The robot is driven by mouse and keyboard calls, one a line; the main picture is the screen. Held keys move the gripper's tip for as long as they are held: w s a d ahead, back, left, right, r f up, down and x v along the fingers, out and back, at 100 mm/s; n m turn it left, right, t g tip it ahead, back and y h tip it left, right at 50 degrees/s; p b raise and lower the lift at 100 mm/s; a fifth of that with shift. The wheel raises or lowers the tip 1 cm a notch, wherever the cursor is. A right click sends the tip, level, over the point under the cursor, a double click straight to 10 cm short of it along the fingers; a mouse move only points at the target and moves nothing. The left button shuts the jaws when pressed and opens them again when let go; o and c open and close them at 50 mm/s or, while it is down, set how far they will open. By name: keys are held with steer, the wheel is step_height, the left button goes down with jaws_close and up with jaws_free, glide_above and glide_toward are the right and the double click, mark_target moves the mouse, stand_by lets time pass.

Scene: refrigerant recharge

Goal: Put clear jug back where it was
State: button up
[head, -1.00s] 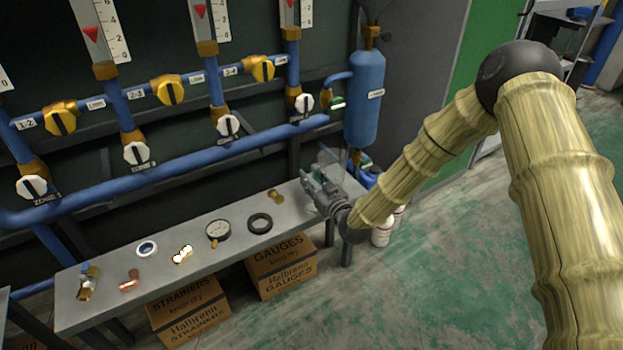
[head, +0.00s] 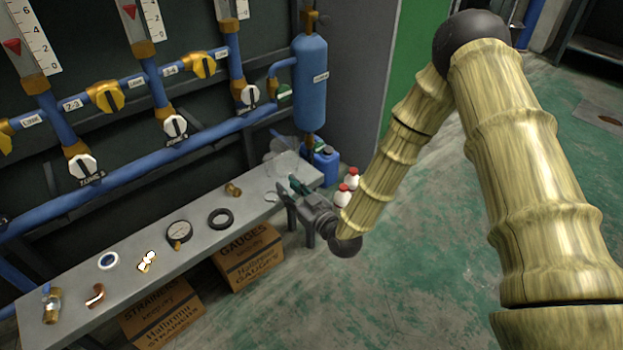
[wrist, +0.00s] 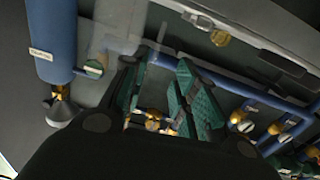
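The clear jug (head: 286,163) is see-through and stands at the right end of the grey bench (head: 205,245), below the blue cylinder. Its outline is faint, and my gripper partly covers it. A pale see-through shape, likely the jug (wrist: 122,26), shows at the upper left in the wrist view. My gripper (head: 291,188) is just in front of the jug at the bench's front edge. In the wrist view its green-padded fingers (wrist: 160,78) are spread apart with no jug between them. I cannot tell whether a finger touches the jug.
The blue cylinder (head: 311,85) and blue pipes (head: 150,165) run behind the bench. A brass fitting (head: 233,189), black ring (head: 220,218) and gauge (head: 179,232) lie left of the gripper. White bottles with red caps (head: 343,194) and a blue container (head: 326,165) stand beyond the bench's right end.

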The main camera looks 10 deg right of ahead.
steer(key=s+d+f+m+g+h, duration=0.2)
steer(key=s+d+f+g+h, duration=0.15)
steer(key=s+f, duration=0.5)
steer(key=s+d+f+m+g+h, duration=0.1)
steer(key=s+d+f+g+h, duration=0.15)
steer(key=s+d+f, duration=0.55)
steer(key=s+d+f+m+g+h, duration=0.1)
steer(key=s+d+f+g, duration=0.1)
steer(key=s, duration=0.6)
steer(key=s+d+f+m+g+h, duration=0.1)
steer(key=s+d+f+m+g, duration=0.1)
steer(key=s, duration=0.7)
steer(key=s+d+f+m+g+h, duration=0.1)
steer(key=s+d+f+g, duration=0.3)
steer(key=s, duration=0.5)
steer(key=shift+d+m+g+h, duration=0.3)
steer(key=shift+d+g+h, duration=0.2)
steer(key=shift+d, duration=0.65)
